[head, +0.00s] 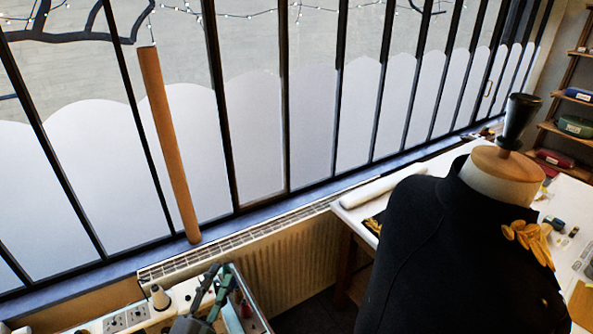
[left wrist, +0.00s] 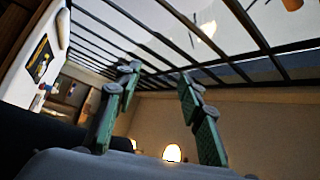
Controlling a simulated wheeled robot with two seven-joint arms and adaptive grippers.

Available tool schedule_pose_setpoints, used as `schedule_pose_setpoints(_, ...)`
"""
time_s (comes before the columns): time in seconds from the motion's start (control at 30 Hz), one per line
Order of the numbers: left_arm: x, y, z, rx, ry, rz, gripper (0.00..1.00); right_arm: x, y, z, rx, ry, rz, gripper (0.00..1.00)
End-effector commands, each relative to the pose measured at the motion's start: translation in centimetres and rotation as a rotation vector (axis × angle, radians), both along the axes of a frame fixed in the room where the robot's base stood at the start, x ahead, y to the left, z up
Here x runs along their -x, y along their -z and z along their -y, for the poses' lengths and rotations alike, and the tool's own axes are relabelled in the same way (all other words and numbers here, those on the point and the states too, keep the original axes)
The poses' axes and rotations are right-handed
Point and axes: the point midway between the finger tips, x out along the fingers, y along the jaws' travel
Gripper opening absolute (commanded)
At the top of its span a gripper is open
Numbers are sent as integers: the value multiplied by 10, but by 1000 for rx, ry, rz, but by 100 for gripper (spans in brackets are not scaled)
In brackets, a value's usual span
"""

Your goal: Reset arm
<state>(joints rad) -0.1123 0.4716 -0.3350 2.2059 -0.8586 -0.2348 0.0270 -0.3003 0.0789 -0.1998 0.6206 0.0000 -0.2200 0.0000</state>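My left gripper (head: 214,288) shows at the bottom of the head view, left of centre, with its green-padded fingers pointing up. In the left wrist view its two fingers (left wrist: 158,76) stand apart with nothing between them, so it is open and empty. It appears in front of the white surface (head: 178,293) at the bottom left of the head view and touches nothing that I can make out. My right gripper is in neither view.
A dark-clothed dress form (head: 450,250) with a gold leaf ornament (head: 530,238) stands at the right. Behind it is a white table (head: 352,216) with a white roll (head: 385,186). A radiator (head: 290,255) runs below the tall window. Shelves (head: 568,133) stand far right.

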Motion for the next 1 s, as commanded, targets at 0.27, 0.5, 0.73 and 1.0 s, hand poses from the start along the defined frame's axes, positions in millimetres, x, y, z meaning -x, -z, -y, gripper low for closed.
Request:
schedule_pose_setpoints(0.27,38,135,-142,443,-449,-488,36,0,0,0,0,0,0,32)
schedule_pose_setpoints(0.5,135,256,-179,692,-709,-918,36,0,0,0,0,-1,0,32)
schedule_pose_setpoints(0.73,211,312,-171,803,-823,-1189,36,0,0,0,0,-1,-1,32)
schedule_pose_setpoints(1.0,285,345,-149,880,-897,-1438,36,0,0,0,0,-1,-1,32)
